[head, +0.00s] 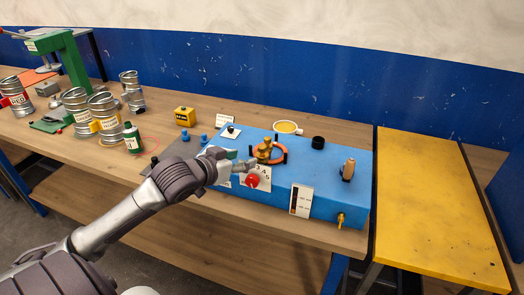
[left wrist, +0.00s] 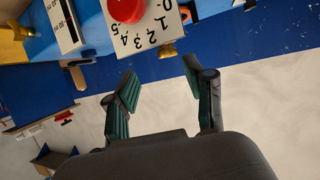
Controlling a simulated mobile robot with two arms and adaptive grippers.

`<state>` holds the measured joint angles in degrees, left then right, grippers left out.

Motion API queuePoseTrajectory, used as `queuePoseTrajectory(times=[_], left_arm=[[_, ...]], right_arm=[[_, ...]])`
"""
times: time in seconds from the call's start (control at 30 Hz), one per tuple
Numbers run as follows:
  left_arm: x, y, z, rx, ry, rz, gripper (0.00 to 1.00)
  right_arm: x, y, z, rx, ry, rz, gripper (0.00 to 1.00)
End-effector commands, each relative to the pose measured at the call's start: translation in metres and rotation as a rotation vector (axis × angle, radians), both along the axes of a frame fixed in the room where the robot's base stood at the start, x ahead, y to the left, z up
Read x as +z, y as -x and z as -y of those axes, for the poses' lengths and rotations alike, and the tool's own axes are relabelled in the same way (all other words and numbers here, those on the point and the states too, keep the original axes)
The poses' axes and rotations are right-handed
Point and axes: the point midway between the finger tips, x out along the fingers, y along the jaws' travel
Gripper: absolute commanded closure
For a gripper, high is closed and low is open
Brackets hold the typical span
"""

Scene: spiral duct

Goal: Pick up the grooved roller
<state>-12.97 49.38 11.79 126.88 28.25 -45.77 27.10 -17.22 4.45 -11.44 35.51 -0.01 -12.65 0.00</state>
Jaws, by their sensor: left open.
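I cannot tell for certain which part is the grooved roller. A brass-coloured stepped piece (head: 266,148) sits at an orange ring-shaped holder (head: 270,155) on top of the blue machine (head: 325,165) and may be it. A small brass part (left wrist: 168,50) also shows past the dial plate in the left wrist view. My left gripper (head: 252,163) is just left of the brass piece, above the red knob. In the left wrist view its two fingers (left wrist: 163,98) are apart with nothing between them. My right gripper is not in view.
A red knob (head: 252,181) and number plate are on the machine's front. A tan upright piece (head: 348,170) and black cylinder (head: 318,142) stand on its top. Metal cans (head: 104,112) and a green press (head: 70,60) are left; a bare yellow table (head: 430,205) is right.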

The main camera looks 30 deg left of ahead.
Motion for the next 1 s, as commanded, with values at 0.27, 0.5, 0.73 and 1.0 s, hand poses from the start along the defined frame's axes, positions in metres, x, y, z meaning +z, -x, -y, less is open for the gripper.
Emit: queuePoseTrajectory(times=[0.27,0.5,0.73,1.0], left_arm=[[-0.017,-0.047,0.000,0.003,-0.001,0.000,0.47],[-0.022,-0.064,0.000,0.001,-0.002,-0.002,0.47],[-0.033,-0.097,-0.002,0.002,-0.001,-0.003,0.47],[-0.039,-0.105,-0.001,0.000,-0.003,-0.003,0.47]], right_arm=[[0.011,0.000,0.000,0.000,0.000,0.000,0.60],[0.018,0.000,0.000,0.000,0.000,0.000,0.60],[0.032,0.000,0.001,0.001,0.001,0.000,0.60],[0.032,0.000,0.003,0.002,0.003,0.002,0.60]])
